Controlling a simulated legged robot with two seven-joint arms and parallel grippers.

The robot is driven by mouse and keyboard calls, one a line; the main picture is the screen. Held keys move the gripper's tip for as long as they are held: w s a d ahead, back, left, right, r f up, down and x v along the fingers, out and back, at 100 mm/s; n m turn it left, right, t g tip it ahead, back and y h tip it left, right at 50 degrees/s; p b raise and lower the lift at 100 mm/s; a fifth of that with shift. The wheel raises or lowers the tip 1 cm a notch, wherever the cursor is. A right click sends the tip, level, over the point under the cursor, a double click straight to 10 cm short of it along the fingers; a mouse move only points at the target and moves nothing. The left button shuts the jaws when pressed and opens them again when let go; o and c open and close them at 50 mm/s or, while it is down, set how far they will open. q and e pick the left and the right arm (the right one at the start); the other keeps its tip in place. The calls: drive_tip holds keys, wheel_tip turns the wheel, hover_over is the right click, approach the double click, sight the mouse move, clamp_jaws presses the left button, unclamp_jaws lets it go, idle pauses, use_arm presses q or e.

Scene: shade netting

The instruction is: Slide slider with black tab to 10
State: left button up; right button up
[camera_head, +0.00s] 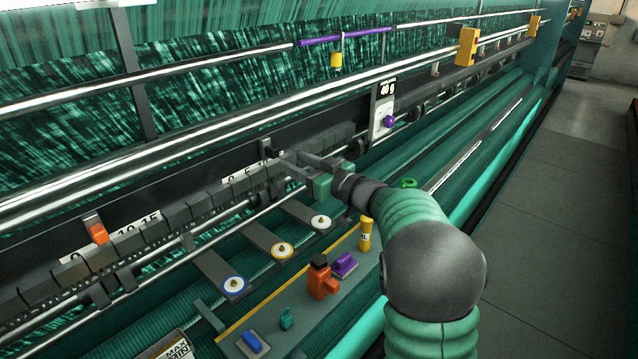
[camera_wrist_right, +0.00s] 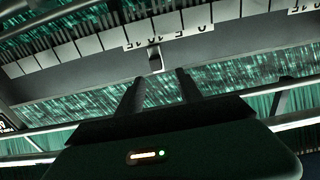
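The slider with the black tab (camera_head: 267,150) sits on the dark rail in the head view, at the right part of a white number scale (camera_head: 236,176). In the right wrist view the tab (camera_wrist_right: 155,60) stands out below the scale (camera_wrist_right: 168,31), which appears upside down. The exact number at the tab is too small to tell. My right gripper (camera_head: 287,163) is just right of the tab. In the wrist view my right gripper (camera_wrist_right: 158,86) has its two fingers apart, with nothing between them; the tab lies just beyond the fingertips. My left gripper is not in view.
An orange-tab slider (camera_head: 96,230) with its own scale (camera_head: 139,223) is further left on the rail. Below are discs on dark arms (camera_head: 282,250) and a grey shelf (camera_head: 262,320) with an orange bottle (camera_head: 321,281) and a yellow one (camera_head: 365,235). A purple knob (camera_head: 389,121) is behind right.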

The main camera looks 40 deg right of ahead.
drive_tip(key=s+a+b, duration=0.1)
drive_tip(key=s+b, duration=0.1)
drive_tip(key=s, duration=0.6)
drive_tip(key=p, duration=0.5)
approach(277, 150)
drive_tip(key=w, duration=0.3)
drive_tip(key=w+p, duration=0.1)
drive_tip(key=w, duration=0.4)
drive_tip(key=w+a+p, duration=0.1)
drive_tip(key=w, duration=0.2)
drive_tip(key=shift+w+a+p, duration=0.1)
drive_tip(key=shift+w+p, duration=0.25)
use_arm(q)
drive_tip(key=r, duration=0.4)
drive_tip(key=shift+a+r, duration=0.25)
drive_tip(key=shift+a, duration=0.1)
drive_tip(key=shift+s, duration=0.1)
use_arm(e)
drive_tip(key=shift+s+d, duration=0.1)
drive_tip(key=shift+d, duration=0.1)
drive_tip(key=shift+c, duration=0.4)
drive_tip(key=shift+c, duration=1.2)
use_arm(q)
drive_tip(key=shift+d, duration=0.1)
use_arm(e)
clamp_jaws()
